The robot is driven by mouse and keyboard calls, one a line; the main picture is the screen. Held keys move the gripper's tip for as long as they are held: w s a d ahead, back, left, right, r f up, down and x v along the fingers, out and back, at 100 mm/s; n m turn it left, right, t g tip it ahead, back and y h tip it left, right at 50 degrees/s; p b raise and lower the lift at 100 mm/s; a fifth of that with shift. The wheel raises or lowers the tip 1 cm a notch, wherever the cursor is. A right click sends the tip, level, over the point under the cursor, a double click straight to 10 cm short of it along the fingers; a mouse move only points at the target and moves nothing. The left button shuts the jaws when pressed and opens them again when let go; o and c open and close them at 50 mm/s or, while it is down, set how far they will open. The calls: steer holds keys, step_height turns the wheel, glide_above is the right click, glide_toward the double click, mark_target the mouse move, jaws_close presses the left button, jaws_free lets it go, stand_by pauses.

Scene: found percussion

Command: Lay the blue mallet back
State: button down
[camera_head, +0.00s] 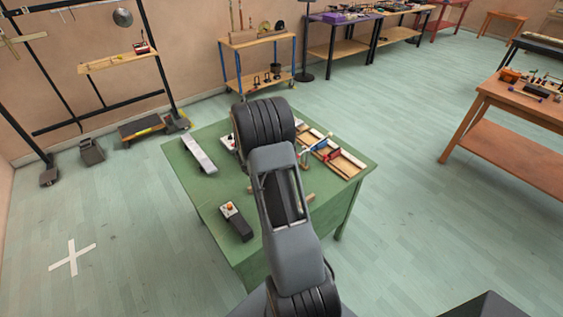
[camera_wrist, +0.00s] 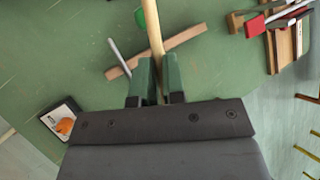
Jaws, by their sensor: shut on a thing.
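My gripper (camera_wrist: 156,70) is shut on a pale wooden handle (camera_wrist: 155,38) above the green table. The handle runs up out of the wrist view, and I cannot see which head it carries. In the head view my arm hides the gripper and the handle. A blue block (camera_head: 319,146) shows at the left side of the wooden rack (camera_head: 348,166). I cannot tell whether it rests there or belongs to the held handle. A red block (camera_head: 333,155) lies near it and also shows in the wrist view (camera_wrist: 255,25).
The green table (camera_head: 205,195) also bears a grey bar (camera_head: 199,153) and a dark pedal-like box (camera_head: 237,222). A wooden bar (camera_wrist: 185,38), a grey rod (camera_wrist: 119,59) and a green rounded thing (camera_wrist: 140,17) lie below or beyond the gripper. Open floor surrounds the table.

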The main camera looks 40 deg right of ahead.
steer(key=s+d+f+n+h, duration=0.1)
steer(key=s+d+f+n, duration=0.1)
steer(key=d, duration=0.7)
steer(key=shift+s+f+n+h, duration=0.2)
steer(key=shift+s+n+h, duration=0.1)
steer(key=shift+s+n, duration=0.4)
steer(key=shift+w+r+p, duration=0.1)
steer(key=shift+w+p, duration=0.05)
steer(key=shift+p, duration=0.25)
steer(key=shift+g, duration=0.3)
step_height(320, 180, down, 7)
steer(key=b, duration=0.6)
steer(key=shift+r, duration=0.2)
steer(key=shift+f+b, duration=0.25)
steer(key=shift+b, duration=0.25)
